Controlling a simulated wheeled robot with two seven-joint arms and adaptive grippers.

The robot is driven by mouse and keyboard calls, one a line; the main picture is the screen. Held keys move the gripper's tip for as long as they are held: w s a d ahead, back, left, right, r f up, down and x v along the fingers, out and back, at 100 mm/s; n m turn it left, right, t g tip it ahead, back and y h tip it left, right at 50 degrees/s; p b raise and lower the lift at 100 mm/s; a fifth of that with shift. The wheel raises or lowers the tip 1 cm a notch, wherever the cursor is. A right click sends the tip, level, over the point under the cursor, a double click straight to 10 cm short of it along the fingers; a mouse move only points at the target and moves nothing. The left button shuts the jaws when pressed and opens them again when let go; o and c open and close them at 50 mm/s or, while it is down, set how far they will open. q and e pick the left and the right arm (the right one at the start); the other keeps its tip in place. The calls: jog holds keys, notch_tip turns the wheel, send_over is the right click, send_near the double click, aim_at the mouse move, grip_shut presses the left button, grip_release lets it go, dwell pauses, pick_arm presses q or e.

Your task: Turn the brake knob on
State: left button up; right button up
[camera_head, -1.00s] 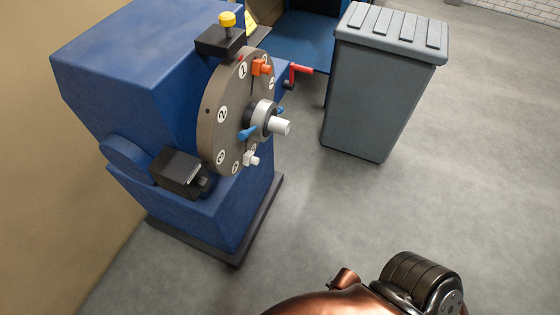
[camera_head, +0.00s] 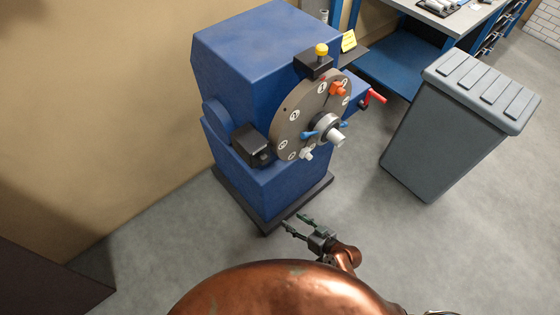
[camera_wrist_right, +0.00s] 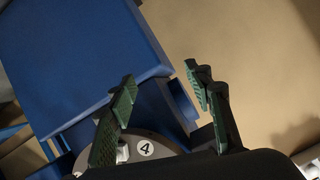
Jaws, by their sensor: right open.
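The blue machine (camera_head: 255,50) carries an upright grey-brown numbered disc (camera_head: 284,122) with a silver hub (camera_head: 327,127). No part is legibly labelled as the brake knob. Candidates are a yellow knob (camera_head: 321,50) on a black block above the disc, an orange piece (camera_head: 338,89) on the disc, blue levers by the hub (camera_head: 309,135), and a red-handled crank (camera_head: 375,97) at the machine's right side. My right gripper (camera_head: 295,221) is open and empty, low before the machine's base. In the wrist view its open fingers (camera_wrist_right: 163,92) show with the disc's number 4 (camera_wrist_right: 146,149) between them. My left gripper is not in view.
A grey lidded bin (camera_head: 440,135) stands right of the machine. A blue workbench (camera_head: 400,60) is behind. A black box (camera_head: 251,144) juts from the machine's lower front. A tan wall (camera_head: 100,110) is at left. Open floor (camera_head: 370,215) lies between machine and bin.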

aim_at(266, 160)
jog(key=w+a+r+t+y+p, duration=0.1)
jog(key=w+a+r+t+p, duration=0.2)
jog(key=r, duration=0.8)
jog(key=w+a+r+t+y+p, duration=0.1)
jog(key=w+r+p, duration=0.35)
jog(key=r, duration=0.65)
jog(key=shift+t, duration=0.3)
jog(key=x, duration=0.7)
jog(key=shift+w+a+r, duration=0.25)
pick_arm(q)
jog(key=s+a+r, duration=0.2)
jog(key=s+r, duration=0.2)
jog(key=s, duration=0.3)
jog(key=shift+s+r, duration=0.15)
pick_arm(e)
jog(key=shift+w+a+f, duration=0.1)
jog(key=shift+w+a, duration=0.15)
jog(key=shift+c, duration=0.3)
jog(key=c, duration=1.1)
